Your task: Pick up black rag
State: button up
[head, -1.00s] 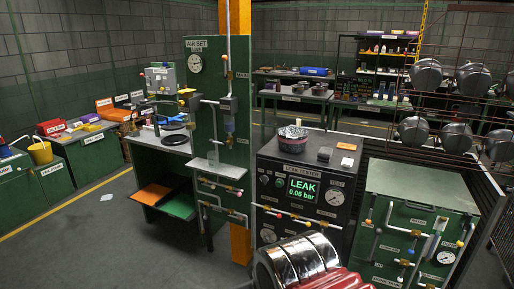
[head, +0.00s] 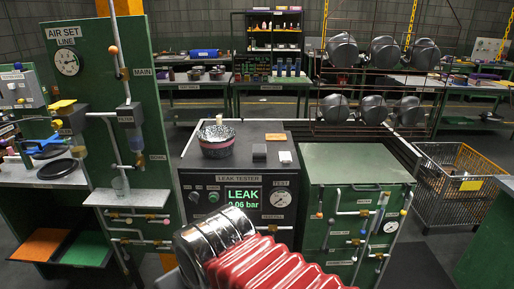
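No thing in view can be told for certain as the black rag. A small dark block-like item (head: 259,152) lies on top of the leak tester (head: 235,170), right of a round pot (head: 216,141) with a patterned or crumpled top; it is too small to tell whether it is cloth. A dark round flat item (head: 58,169) lies on the workbench at the left. My arm's chrome and red ribbed part shows at the bottom centre, in front of the leak tester. My gripper's fingers are not in view.
An orange piece (head: 275,137) and a pale piece (head: 285,157) also lie on the tester. A green cabinet (head: 357,165) with pipes and a bare top stands to its right. A wire cart (head: 462,190) is farther right. Metal pots (head: 384,53) hang on a rack behind.

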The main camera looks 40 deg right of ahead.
aim_at(259, 152)
jog(key=z, duration=0.2)
jog(key=i, duration=0.9)
jog(key=z, duration=0.5)
jog(key=i, duration=0.7)
jog(key=z, duration=0.2)
